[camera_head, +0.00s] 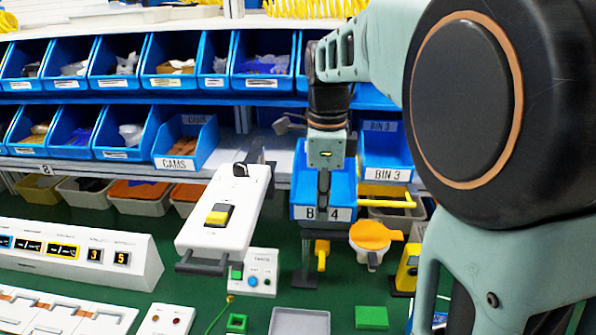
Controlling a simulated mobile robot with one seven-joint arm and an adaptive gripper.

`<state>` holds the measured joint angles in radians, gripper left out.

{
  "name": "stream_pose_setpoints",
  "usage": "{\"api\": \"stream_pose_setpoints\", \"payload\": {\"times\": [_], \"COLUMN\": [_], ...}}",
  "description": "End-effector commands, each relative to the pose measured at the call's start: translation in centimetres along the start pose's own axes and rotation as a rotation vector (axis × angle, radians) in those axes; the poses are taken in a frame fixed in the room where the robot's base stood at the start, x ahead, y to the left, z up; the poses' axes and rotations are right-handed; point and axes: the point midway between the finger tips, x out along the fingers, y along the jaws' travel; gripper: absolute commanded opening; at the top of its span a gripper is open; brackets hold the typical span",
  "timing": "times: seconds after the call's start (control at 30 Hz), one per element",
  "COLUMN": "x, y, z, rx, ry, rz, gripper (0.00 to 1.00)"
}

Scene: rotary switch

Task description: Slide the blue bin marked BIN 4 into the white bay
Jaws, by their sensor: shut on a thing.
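The blue bin (345,186) is in the camera_head view, right of the middle, at the lower shelf's front. Its white label reads "B", then "4", with the middle covered by my gripper. My gripper (323,196) points down and is shut on the bin at its front. The white bay (280,152) shows as a pale gap on the lower shelf, between the CAMS bin (186,145) and the BIN 3 bin (386,160). The bin's front hangs forward of the shelf edge. My arm hides the bin's rear, so how far it reaches into the bay cannot be told.
A white box with a yellow switch (218,214) stands close left of the bin. A yellow bar (387,203), an orange-topped item (372,237) and a yellow handle (322,254) are close on the right and below. Filled blue bins line both shelves.

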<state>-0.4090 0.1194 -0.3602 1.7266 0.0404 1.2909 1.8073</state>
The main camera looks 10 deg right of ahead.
Motion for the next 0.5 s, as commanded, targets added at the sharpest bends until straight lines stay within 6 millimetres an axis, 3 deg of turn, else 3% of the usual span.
{"api": "stream_pose_setpoints", "payload": {"times": [0.5], "x": [0.0], "y": [-6.3], "z": [0.0], "rx": [0.002], "ry": [0.001], "rz": [0.000], "gripper": [0.00]}}
